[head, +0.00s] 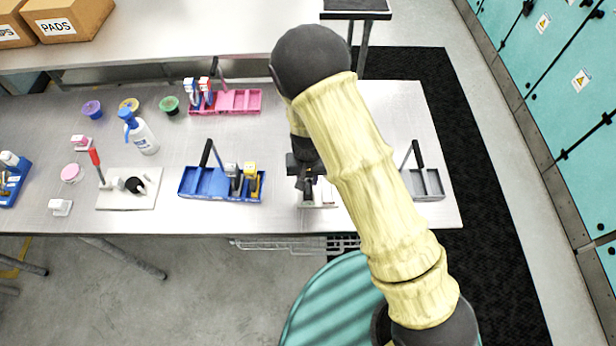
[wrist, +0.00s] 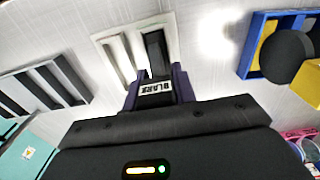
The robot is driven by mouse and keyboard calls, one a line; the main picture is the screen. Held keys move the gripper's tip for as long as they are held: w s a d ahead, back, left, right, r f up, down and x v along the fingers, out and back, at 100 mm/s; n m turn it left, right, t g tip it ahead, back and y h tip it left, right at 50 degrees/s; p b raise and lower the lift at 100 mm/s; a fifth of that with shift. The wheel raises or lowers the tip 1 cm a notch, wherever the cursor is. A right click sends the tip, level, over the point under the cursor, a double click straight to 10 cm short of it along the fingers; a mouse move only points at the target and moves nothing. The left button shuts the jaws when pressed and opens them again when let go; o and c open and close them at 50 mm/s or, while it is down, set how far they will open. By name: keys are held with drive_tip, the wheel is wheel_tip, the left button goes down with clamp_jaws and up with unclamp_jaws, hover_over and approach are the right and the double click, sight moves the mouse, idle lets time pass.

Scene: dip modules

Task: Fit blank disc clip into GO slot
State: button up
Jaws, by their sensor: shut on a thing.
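My gripper (wrist: 155,92) is shut on a dark clip with a white label (wrist: 156,88) that seems to read BLANK. The clip sits between the two purple fingers. Just beyond it in the wrist view is a cream slotted tray (wrist: 107,41); a dark upright piece shows at its right side. In the head view my gripper (head: 306,188) is over this tray (head: 328,192), which is partly hidden by my arm. I cannot tell whether the clip touches the tray. No GO marking can be read.
A grey tray (head: 427,185) stands to the right, and a blue tray (head: 215,188) with clips stands to the left. A pink tray (head: 238,102), a spray bottle (head: 142,135) and small pots lie farther off. The steel table's front edge is close to the cream tray.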

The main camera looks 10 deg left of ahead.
drive_tip(key=shift+f, duration=0.2)
drive_tip(key=o, duration=1)
drive_tip(key=shift+r, duration=0.1)
wheel_tip(320, 180, up, 12)
drive_tip(key=shift+r+b, duration=0.15)
drive_tip(key=shift+b, duration=0.85)
